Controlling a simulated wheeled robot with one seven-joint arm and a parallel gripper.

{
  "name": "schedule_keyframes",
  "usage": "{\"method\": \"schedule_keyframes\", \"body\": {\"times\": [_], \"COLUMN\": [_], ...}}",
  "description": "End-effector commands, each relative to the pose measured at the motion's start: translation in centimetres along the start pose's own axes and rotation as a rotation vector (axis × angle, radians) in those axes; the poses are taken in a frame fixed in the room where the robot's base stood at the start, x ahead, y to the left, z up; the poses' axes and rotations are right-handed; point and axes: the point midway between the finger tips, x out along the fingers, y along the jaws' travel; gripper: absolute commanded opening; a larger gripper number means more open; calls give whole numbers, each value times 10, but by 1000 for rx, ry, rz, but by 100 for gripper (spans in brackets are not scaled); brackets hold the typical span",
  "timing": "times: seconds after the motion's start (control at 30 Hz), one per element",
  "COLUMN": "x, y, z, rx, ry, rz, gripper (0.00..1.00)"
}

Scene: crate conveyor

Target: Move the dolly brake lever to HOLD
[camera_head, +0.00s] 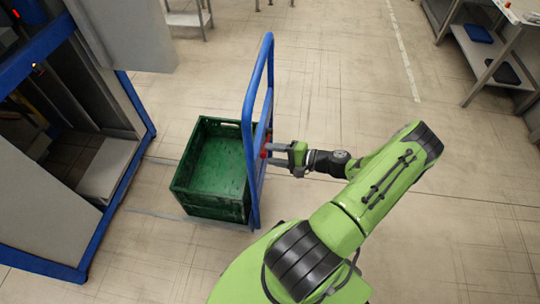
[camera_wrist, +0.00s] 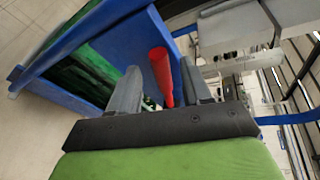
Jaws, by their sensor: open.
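The dolly's blue upright handle frame (camera_head: 250,110) stands at the middle of the head view, and its blue panel shows in the wrist view (camera_wrist: 100,62). The red brake lever (camera_wrist: 161,75) stands between my fingers in the wrist view. In the head view a small red part of it (camera_head: 266,139) shows at the handle frame. My gripper (camera_head: 271,151) is at the frame's right side, fingers pointing at it. In the wrist view my gripper (camera_wrist: 160,78) is open, with one finger on each side of the lever. Contact cannot be told. No HOLD marking is readable.
A green crate (camera_head: 189,205) sits at the dolly's left side, behind the handle frame. A blue-framed machine (camera_head: 110,215) with an opening stands at the left. A shelf table (camera_head: 490,55) is at the upper right. The floor around my arm is clear.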

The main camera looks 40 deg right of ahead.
Motion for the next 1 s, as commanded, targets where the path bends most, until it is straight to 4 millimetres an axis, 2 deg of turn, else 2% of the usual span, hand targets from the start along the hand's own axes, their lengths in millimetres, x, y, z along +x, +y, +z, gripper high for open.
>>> {"method": "schedule_keyframes", "body": {"times": [0.13,0.4,0.7,1.0], "x": [15,17,17,16], "y": [0,0,0,0], "z": [0,0,0,0], "rx": [-1,0,0,1], "ry": [-1,1,0,0], "rz": [0,1,0,1], "gripper": [48,47,1,0]}}
